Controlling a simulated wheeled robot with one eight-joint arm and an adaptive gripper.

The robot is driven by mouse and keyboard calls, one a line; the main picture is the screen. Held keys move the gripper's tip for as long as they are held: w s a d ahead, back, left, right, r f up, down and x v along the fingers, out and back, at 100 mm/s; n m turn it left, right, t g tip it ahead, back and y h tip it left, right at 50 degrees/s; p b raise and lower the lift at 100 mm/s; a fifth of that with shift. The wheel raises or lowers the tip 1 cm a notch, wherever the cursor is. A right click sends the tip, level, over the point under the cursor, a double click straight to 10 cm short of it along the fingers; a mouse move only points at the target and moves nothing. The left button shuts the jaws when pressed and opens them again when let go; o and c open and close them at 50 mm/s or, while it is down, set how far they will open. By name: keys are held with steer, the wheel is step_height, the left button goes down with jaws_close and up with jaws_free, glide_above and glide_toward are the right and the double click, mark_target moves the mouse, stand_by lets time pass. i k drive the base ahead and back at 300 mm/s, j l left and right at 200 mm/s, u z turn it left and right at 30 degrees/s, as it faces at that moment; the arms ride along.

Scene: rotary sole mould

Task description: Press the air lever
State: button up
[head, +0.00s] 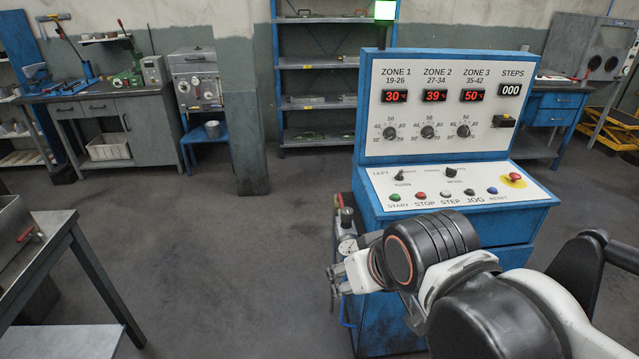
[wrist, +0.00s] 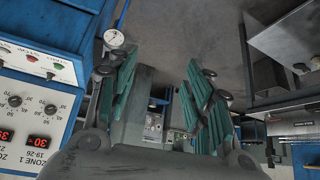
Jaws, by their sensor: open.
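A blue control console (head: 455,255) stands right of centre in the head view. On its left side are a round pressure gauge (head: 347,246), a dark regulator knob (head: 347,213) and a small red part (head: 339,200) that looks like the air lever's handle. The lever's full shape is too small to tell. My gripper (head: 333,288) is beside the console's left side, below the gauge. In the wrist view my gripper (wrist: 161,68) is open and empty, its teal fingers apart. The gauge (wrist: 114,39) shows near the left finger there; I cannot make out the lever.
The console's button panel (head: 455,188) has several coloured buttons and a red emergency stop (head: 515,177). A grey metal table (head: 75,265) stands at the left. Open floor (head: 235,270) lies between table and console. A blue shelf (head: 315,75) stands behind.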

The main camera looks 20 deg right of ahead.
mark_target(339, 200)
steer(key=i+j, duration=0.2)
steer(key=i, duration=0.15)
steer(key=i+j, duration=0.15)
steer(key=i, duration=0.2)
steer(key=i+j, duration=0.2)
steer(key=i, duration=0.2)
